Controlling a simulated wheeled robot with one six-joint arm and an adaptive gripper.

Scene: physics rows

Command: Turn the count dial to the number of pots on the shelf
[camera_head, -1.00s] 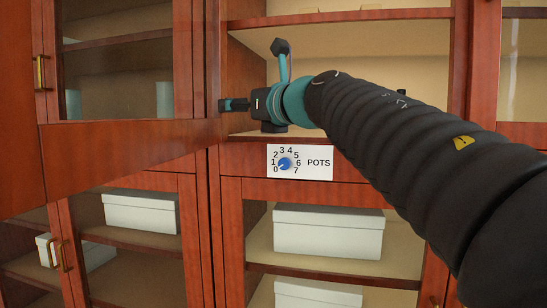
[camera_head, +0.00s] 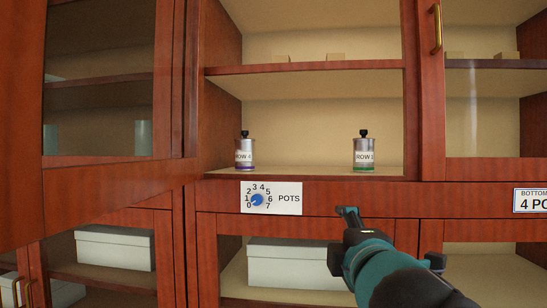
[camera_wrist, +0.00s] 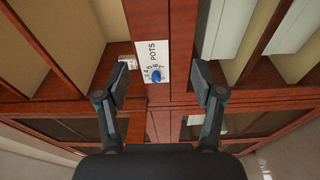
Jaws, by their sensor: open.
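The blue count dial (camera_head: 257,200) is on a white plate (camera_head: 289,199) marked 0 to 7 and POTS, on the rail below the open shelf (camera_head: 300,172). Its pale mark seems to face lower left, near 0 or 1; I cannot tell which.
An open glass door (camera_head: 100,185) juts out at left. A white box (camera_head: 300,262) is in the lower cabinet. A partly cut-off sign (camera_head: 532,201) reading "BOTTOM" and "4 PO" is at the right edge. The space before the dial plate looks free.

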